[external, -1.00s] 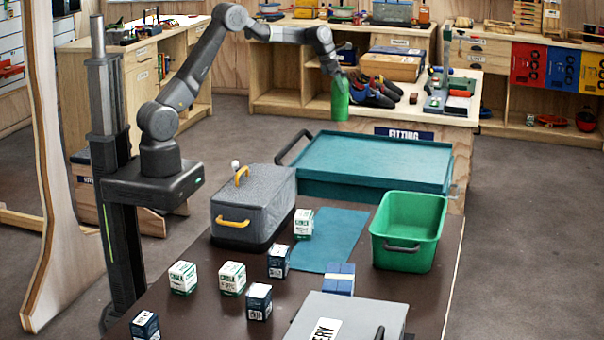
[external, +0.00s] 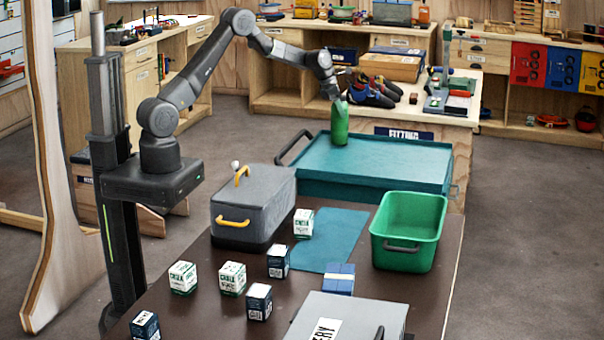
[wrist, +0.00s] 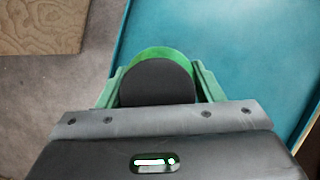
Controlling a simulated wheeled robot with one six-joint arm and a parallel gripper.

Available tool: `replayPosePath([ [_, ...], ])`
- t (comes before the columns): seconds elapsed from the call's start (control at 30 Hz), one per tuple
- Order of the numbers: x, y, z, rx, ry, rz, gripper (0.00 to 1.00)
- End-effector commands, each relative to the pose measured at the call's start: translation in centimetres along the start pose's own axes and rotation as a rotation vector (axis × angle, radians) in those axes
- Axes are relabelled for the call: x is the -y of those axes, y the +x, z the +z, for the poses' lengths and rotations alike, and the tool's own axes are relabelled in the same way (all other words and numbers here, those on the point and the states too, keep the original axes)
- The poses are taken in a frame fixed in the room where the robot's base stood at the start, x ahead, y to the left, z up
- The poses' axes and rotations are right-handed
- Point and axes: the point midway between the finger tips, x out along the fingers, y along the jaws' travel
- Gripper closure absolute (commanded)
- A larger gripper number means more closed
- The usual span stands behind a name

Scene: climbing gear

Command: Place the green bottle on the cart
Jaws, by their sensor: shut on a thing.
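The green bottle (external: 340,124) is upright in my gripper (external: 340,100), over the back left part of the teal cart (external: 400,165). In the external view its lower end appears at the cart's top surface near the back edge; I cannot tell whether it touches. In the wrist view the bottle's green rim (wrist: 160,54) shows around its dark top, between the two fingers of my gripper (wrist: 158,85). The cart's teal top (wrist: 230,50) lies to the right, with grey floor to the left. The bottle's lower part is hidden in the wrist view.
The cart's top looks bare apart from the bottle, and its dark handle (external: 293,148) is at the left. In front, a dark table holds a grey cooler box (external: 252,205), a green bin (external: 408,230) and several small boxes. A wooden bench (external: 460,105) stands behind the cart.

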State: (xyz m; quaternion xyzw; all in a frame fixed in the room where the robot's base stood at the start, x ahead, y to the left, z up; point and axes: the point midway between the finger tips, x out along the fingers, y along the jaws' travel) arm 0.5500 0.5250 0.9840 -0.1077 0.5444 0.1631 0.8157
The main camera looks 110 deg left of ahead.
Motion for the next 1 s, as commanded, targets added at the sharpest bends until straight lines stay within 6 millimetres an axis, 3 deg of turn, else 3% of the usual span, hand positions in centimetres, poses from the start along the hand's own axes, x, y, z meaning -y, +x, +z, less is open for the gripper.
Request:
replayPosePath([
  [0.03, 0.0, 0.2, -0.1, 0.000, 0.000, 0.000, 0.86],
  [0.07, 0.0, 0.2, -0.1, -0.001, 0.000, -0.001, 0.36],
  [0.17, 0.0, 0.2, -0.1, -0.001, 0.000, -0.001, 0.18],
  [0.57, 0.0, -0.7, 0.1, 0.001, 0.000, 0.000, 0.18],
  [1.0, 0.0, -9.1, 0.0, 0.001, 0.000, 0.001, 0.18],
])
